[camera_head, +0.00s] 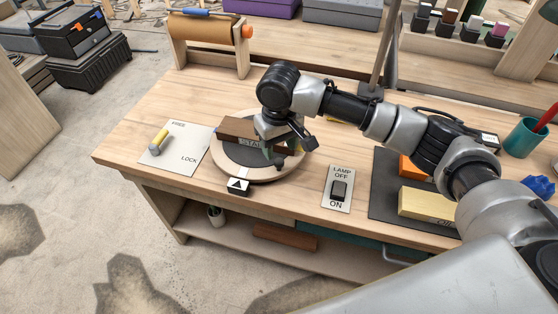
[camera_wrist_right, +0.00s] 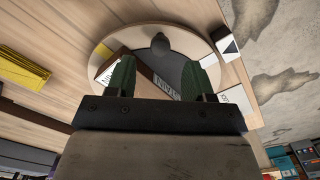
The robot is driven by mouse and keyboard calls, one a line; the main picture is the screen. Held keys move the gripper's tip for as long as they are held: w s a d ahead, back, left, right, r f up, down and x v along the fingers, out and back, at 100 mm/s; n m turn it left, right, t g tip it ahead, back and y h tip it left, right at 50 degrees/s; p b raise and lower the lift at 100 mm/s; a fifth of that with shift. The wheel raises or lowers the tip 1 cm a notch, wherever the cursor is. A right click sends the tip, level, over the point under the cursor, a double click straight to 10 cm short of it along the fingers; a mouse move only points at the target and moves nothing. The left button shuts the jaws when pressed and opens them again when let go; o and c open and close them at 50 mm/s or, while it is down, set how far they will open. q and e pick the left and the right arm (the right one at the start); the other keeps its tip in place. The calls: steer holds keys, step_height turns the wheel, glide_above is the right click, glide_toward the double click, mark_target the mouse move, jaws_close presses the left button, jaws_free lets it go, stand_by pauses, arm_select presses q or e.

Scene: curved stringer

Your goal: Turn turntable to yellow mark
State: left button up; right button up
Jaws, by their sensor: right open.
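The turntable (camera_head: 226,168) is a round wooden disc with a dark centre on the bench. A brown block (camera_head: 238,127) with a partly hidden label lies on it. A white tile with a black arrow (camera_head: 238,186) stands at its front edge. A yellow mark (camera_wrist_right: 104,50) shows on the rim in the wrist view, away from the arrow tile (camera_wrist_right: 228,46). My right gripper (camera_head: 281,151) is low over the disc; its green fingers (camera_wrist_right: 160,72) are open. A grey knob (camera_wrist_right: 160,42) shows beyond the fingertips; contact cannot be told. My left gripper is out of view.
To the right are a lamp switch plate (camera_head: 339,188) and a dark mat (camera_head: 381,190) with blocks. A paper roll holder (camera_head: 209,32) stands behind. Bare bench lies between plate and roll holder.

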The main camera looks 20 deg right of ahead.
mark_target(279, 161)
step_height(279, 161, down, 6)
steer(key=shift+f, duration=0.1)
steer(key=shift+c, duration=0.3)
jaws_close()
